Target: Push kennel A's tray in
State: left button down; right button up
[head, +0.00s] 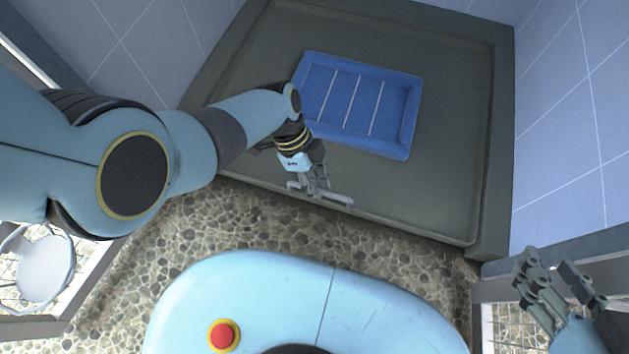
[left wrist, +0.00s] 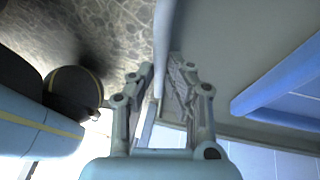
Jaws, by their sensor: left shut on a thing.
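The tray (head: 455,200) is a wide, shallow grey-green pan between tiled walls, with a raised rim. My left gripper (head: 320,192) is at its front edge, left of the middle. The fingers hide part of the lip there. My right gripper (head: 550,262) is at the lower right of the head view, with its fingers apart and empty, away from the tray. No kennel letter is readable.
A blue bed (head: 400,148) with pale stripes lies in the tray. Tiled walls (head: 570,130) flank the tray. The pebbled floor (head: 225,225) is clear in front of it. A round, pale object in a wire holder (head: 42,268) is at the lower left.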

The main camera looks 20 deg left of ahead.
pick_arm(q)
jog(key=shift+w, duration=0.3)
pick_arm(e)
jog(key=shift+s+f, duration=0.1)
jog(key=shift+s, duration=0.25)
pick_arm(q)
jog(key=c, duration=1.3)
grip_release()
jog(key=shift+c, duration=0.2)
jog(key=v, duration=1.2)
pick_arm(e)
jog(key=shift+w, duration=0.25)
pick_arm(q)
jog(key=shift+s, duration=0.15)
